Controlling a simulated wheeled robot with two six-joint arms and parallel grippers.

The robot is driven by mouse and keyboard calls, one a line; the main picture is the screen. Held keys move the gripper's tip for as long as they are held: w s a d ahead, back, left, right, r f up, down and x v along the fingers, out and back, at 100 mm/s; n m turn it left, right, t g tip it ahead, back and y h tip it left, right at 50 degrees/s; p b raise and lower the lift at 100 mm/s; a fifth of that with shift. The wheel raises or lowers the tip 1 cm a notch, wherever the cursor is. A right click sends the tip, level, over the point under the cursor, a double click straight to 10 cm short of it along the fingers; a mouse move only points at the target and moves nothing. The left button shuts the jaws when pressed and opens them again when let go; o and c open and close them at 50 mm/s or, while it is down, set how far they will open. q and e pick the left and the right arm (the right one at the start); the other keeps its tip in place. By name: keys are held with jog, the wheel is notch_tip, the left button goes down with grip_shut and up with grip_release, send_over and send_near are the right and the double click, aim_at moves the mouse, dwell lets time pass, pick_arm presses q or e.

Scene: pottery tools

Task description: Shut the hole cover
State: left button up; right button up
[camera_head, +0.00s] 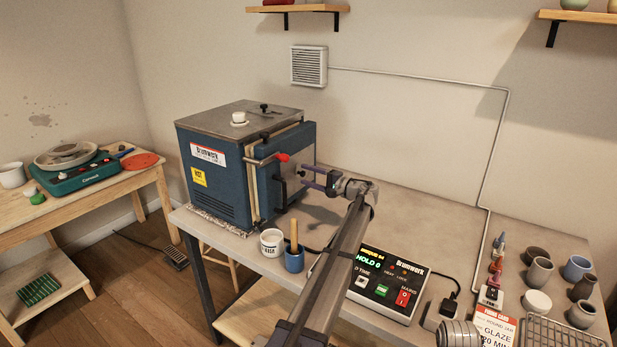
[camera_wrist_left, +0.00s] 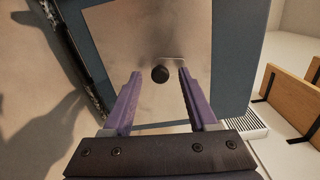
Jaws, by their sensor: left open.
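The blue kiln (camera_head: 215,150) stands at the back left of the grey table. In the left wrist view a bare metal plate (camera_wrist_left: 185,35) is set in the blue door face (camera_wrist_left: 236,50). A round dark knob (camera_wrist_left: 160,74) with a thin pale bracket stands on this plate. My left gripper (camera_head: 304,177) is open and faces the plate. Its purple fingers lie on either side of the knob, apparently not gripping it.
A white plug (camera_head: 239,118) sits on the kiln top. A white cup (camera_head: 272,243) and a blue cup (camera_head: 294,260) stand before the kiln. A control box (camera_head: 385,285) lies right of my arm. Several pots (camera_head: 540,272) stand far right. The back middle tabletop is clear.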

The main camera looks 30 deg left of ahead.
pick_arm(q)
jog(key=d, duration=0.7)
jog(key=shift+s+d, duration=0.3)
jog(key=shift+d, duration=0.1)
jog(key=shift+s, duration=0.1)
pick_arm(e)
jog(key=shift+s, duration=0.1)
